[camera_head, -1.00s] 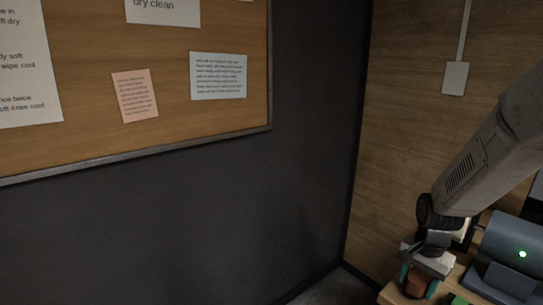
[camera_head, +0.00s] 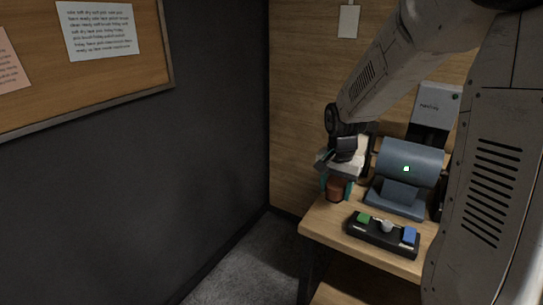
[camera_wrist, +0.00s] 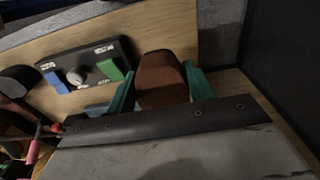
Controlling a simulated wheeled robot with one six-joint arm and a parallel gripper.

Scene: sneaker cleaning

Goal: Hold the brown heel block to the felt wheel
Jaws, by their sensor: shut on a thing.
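The brown heel block (camera_wrist: 162,80) is held between the teal fingers of my gripper (camera_wrist: 160,88) in the wrist view. In the head view the block (camera_head: 336,188) shows low between the fingers of my gripper (camera_head: 338,187), above the left end of the bench. I cannot make out the felt wheel surely; my arm and wrist cover the area left of the housing. I cannot tell whether the block touches anything besides the fingers.
A black control box (camera_head: 382,235) with a green button, a knob and a blue button lies at the bench's front; it also shows in the wrist view (camera_wrist: 112,52). The wooden bench (camera_head: 325,228) ends near the wood-panelled wall. A pinboard (camera_head: 100,99) hangs on the dark wall. Floor at left is clear.

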